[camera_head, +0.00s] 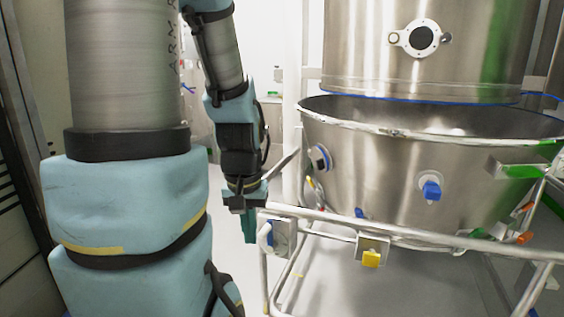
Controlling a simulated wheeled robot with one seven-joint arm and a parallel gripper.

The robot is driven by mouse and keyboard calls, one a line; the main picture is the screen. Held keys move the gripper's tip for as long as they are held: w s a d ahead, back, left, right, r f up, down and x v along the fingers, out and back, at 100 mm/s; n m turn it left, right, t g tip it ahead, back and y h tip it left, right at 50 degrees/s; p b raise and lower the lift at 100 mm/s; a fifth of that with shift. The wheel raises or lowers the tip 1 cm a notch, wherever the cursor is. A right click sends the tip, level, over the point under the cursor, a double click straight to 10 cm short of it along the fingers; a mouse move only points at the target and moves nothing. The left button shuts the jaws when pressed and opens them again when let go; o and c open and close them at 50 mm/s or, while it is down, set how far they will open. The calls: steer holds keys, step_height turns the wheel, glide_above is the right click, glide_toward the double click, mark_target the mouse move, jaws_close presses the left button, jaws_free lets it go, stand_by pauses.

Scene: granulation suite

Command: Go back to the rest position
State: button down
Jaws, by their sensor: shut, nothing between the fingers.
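My gripper (248,224) hangs at the end of my arm, pointing down, left of the steel bowl (385,175) and close to the left end of its cart rail. Its teal fingers are together with nothing between them. My arm, in light blue and grey, fills the left part of the view and hides what lies behind it. I cannot tell whether the gripper touches the cart rail; it appears just beside it.
Pale floor (232,245) shows between my arm and the cart. A dark-slatted panel (12,215) stands far left.

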step_height(320, 180, up, 14)
steer(key=p, duration=1.1)
steer(key=c, duration=1.5)
jaws_free()
steer(key=shift+f, duration=0.2)
steer(key=shift+c, duration=0.2)
